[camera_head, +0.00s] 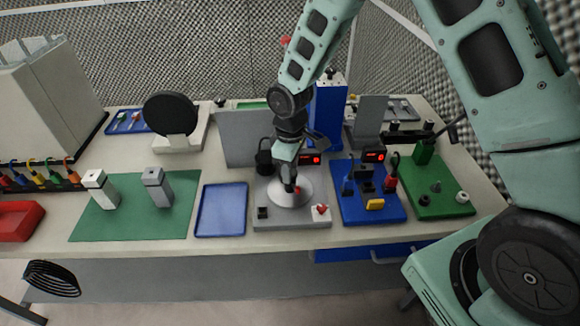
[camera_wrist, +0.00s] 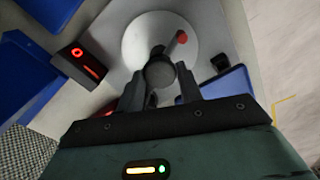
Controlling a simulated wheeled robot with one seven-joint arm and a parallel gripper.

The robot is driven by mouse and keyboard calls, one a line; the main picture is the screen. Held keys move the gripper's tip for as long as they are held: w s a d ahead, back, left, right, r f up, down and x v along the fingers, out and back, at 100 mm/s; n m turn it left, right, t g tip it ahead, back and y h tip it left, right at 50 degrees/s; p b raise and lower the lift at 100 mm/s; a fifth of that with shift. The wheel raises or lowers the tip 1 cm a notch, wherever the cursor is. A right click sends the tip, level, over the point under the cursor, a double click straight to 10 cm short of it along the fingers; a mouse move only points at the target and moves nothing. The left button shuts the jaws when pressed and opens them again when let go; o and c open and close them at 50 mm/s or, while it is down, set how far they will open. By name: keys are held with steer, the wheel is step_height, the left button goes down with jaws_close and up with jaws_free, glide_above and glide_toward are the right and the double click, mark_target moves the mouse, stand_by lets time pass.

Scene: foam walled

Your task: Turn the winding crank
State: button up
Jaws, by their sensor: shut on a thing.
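The winding crank shows as a pale round disc (camera_head: 280,197) on a grey base plate (camera_head: 290,223) at the middle of the table. The disc also shows in the wrist view (camera_wrist: 140,45). A dark round knob (camera_wrist: 158,73) stands over the disc, and a short red-tipped piece (camera_wrist: 181,38) sticks out beside it. My gripper (camera_head: 290,187) reaches down over the disc. In the wrist view its fingers (camera_wrist: 157,91) are shut on the dark knob from both sides. The fingers and knob hide part of the disc.
A small black block (camera_head: 262,212) and a red button (camera_head: 320,210) sit on the base plate's front. A red-lit display (camera_head: 310,160) stands behind. A blue tray (camera_head: 221,210) lies left; a blue board (camera_head: 370,205) with several small parts stands close on the right.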

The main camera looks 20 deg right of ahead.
steer(key=shift+n+p, duration=0.75)
steer(key=shift+n, duration=2.65)
steer(key=shift+n+p, duration=0.7)
steer(key=shift+n, duration=1.2)
steer(key=shift+n+p, duration=0.4)
steer(key=shift+n, duration=0.7)
steer(key=shift+n, duration=0.6)
steer(key=o, duration=1)
step_height(320, 180, up, 17)
steer(key=b, duration=0.1)
steer(key=shift+r+b, duration=0.2)
steer(key=shift+b, duration=0.15)
